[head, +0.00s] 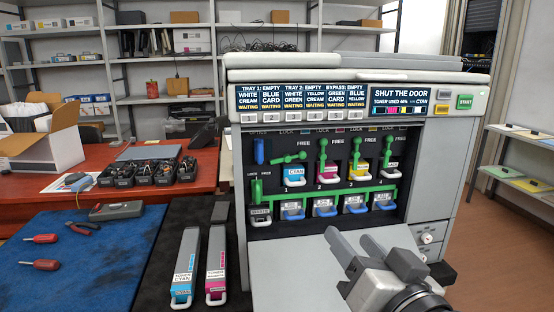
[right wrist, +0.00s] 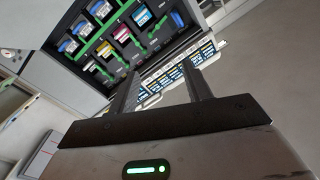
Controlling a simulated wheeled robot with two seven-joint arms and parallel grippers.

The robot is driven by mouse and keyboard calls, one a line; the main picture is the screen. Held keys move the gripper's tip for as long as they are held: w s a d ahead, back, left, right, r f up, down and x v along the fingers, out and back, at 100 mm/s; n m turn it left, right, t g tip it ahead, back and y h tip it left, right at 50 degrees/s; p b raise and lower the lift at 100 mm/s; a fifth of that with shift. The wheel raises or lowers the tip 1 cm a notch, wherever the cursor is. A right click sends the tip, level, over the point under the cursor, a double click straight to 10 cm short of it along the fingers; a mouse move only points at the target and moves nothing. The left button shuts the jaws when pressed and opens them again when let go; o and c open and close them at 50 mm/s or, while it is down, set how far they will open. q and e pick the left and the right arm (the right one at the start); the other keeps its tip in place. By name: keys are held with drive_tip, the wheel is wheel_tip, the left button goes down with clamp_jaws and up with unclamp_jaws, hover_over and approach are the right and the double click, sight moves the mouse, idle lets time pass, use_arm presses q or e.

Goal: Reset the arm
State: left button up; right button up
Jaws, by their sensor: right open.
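My right gripper (head: 346,236) is open and empty, in front of the printer (head: 455,150) and over its lowered grey door (head: 290,262). Its two fingers also show apart in the right wrist view (right wrist: 160,84), pointing towards the printer. The printer's bay is open. In it are a cyan cartridge (head: 293,174), a magenta one (head: 328,172), a yellow one (head: 362,170) and a black-marked one (head: 390,168). The green lever (head: 290,157) above cyan lies sideways; the others stand more upright. The display (head: 411,100) reads "SHUT THE DOOR". My left gripper is out of view.
Left of the printer, a cyan toner cartridge (head: 185,268) and a magenta one (head: 216,265) lie on a dark mat (head: 150,262). A blue mat (head: 80,255) holds screwdrivers (head: 40,239) and pliers (head: 83,227). A cardboard box (head: 45,140) stands behind. Floor is clear at the right.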

drive_tip(key=s+d+f+n+g+h, duration=0.1)
drive_tip(key=s+f+g, duration=0.15)
drive_tip(key=f, duration=0.95)
drive_tip(key=s+d+f+n+g, duration=0.1)
drive_tip(key=s+f+n+g, duration=0.15)
drive_tip(key=f, duration=1.05)
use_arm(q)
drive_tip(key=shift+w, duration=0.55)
use_arm(e)
drive_tip(key=s+d+f+g, duration=0.1)
drive_tip(key=s+f+g, duration=0.1)
drive_tip(key=s+f, duration=0.5)
wheel_tip(320, 180, down, 2)
drive_tip(key=shift+h, duration=0.3)
